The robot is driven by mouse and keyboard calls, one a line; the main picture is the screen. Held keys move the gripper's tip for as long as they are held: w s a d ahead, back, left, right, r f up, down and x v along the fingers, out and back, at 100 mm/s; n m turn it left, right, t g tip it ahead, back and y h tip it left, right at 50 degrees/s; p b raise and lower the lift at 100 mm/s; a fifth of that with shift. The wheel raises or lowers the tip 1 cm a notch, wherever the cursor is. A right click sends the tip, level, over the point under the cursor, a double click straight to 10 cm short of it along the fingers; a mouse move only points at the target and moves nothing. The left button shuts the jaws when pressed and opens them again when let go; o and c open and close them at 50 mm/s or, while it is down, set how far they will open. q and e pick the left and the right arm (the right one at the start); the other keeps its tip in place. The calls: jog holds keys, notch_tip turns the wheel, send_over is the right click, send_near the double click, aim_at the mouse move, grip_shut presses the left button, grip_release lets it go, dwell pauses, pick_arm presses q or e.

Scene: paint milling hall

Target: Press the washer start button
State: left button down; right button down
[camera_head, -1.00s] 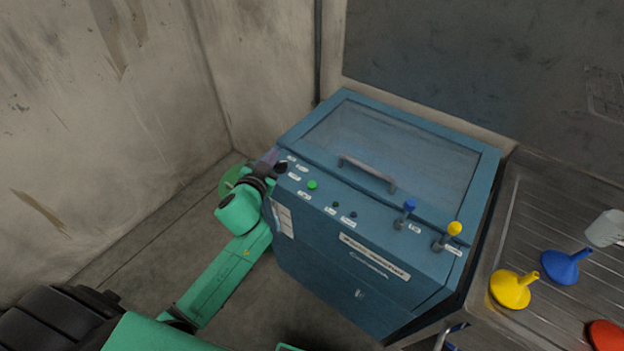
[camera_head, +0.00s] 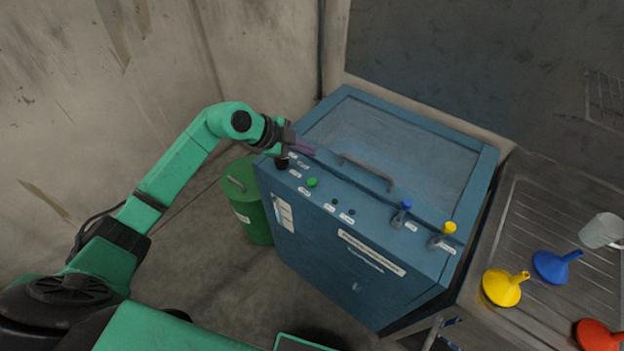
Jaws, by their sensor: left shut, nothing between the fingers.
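The washer (camera_head: 345,262) is a blue cabinet with a closed lid (camera_head: 400,140) that has a grey window and a bar handle. On its sloped front panel sit a green button (camera_head: 312,182), a black knob (camera_head: 282,163), two small dark indicators, a blue-topped lever (camera_head: 405,205) and a yellow-topped lever (camera_head: 446,231). The labels are too small to read. My left gripper (camera_head: 308,150) is shut and empty, above the panel's left end near the lid edge. It is behind and left of the green button, apart from it. My right gripper is not in view.
A green drum (camera_head: 246,205) stands on the floor left of the washer. To the right, a ribbed metal drainboard (camera_head: 520,225) holds a yellow funnel (camera_head: 503,288), a blue funnel (camera_head: 553,265), a red funnel (camera_head: 597,335) and a clear beaker (camera_head: 601,231). A wall stands close behind the washer.

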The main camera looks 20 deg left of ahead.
pick_arm(q)
jog(key=shift+d, duration=0.1)
jog(key=b, duration=0.7)
send_over(308, 182)
notch_tip(308, 182, down, 7)
jog(key=shift+f+b, duration=0.5)
jog(key=shift+f, duration=0.4)
dwell(0.9)
jog(key=shift+f, duration=0.4)
